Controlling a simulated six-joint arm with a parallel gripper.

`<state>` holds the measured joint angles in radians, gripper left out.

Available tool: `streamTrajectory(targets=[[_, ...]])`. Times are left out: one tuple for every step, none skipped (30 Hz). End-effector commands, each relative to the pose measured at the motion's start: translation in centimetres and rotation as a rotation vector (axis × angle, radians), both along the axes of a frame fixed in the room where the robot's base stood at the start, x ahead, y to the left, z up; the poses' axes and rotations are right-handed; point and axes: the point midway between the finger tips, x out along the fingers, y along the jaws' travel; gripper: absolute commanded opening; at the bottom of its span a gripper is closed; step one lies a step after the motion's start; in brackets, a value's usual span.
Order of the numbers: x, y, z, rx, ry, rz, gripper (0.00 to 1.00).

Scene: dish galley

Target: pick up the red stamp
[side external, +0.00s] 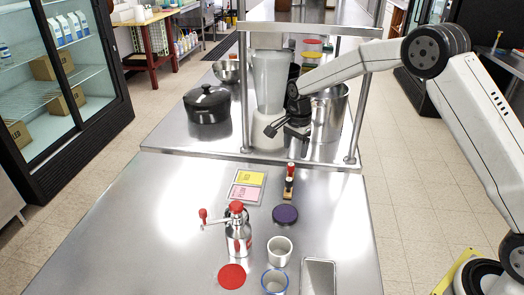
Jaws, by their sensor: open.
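A stamp with a red knob (291,169) stands upright right of the middle of the steel counter, towards its back edge. A darker-handled stamp (288,184) stands just in front of it and partly overlaps it. Both appear to be on a small wooden base (288,195). My gripper (284,132) is open and empty. In the picture it is above the stamps, in front of the blender and the rail. It is apart from the stamps; its exact height over them is hard to tell.
A yellow-and-pink pad tray (234,199) lies left of the stamps, a dark purple disc (285,215) in front. A metal device with red knobs (238,232), a red disc (232,276), cups (280,250) and a flat grey tray (319,277) stand nearer. A post (357,110) rises behind right.

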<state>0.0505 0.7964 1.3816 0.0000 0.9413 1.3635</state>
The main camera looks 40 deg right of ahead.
Motion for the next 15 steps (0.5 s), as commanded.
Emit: streamTrajectory(targets=[[0.6, -0.1, -0.4, 0.001, 0.007, -0.041, 0.77], [0.9, -0.2, -0.5, 0.002, 0.01, -0.064, 0.77], [1.2, -0.3, -0.6, 0.002, 0.013, -0.089, 0.77], [1.4, -0.3, -0.7, 0.003, 0.016, -0.106, 0.77], [1.5, -0.4, -0.8, 0.003, 0.018, -0.12, 0.77], [1.7, -0.4, -0.9, 0.003, 0.02, -0.136, 0.77], [1.8, -0.4, -0.9, 0.003, 0.021, -0.144, 0.77], [1.9, -0.4, -0.9, 0.003, 0.021, -0.15, 0.77], [1.9, -0.4, -1.0, 0.003, 0.022, -0.157, 0.77], [1.9, -0.4, -1.0, 0.003, 0.023, -0.159, 0.77], [1.9, -0.4, -1.0, 0.003, 0.023, -0.16, 0.77], [1.9, -0.4, -1.0, 0.003, 0.023, -0.161, 0.77], [1.9, -0.4, -1.0, 0.003, 0.023, -0.16, 0.77], [1.9, -0.4, -1.1, 0.003, 0.023, -0.16, 0.77], [1.9, -0.4, -1.2, 0.003, 0.023, -0.159, 0.77]])
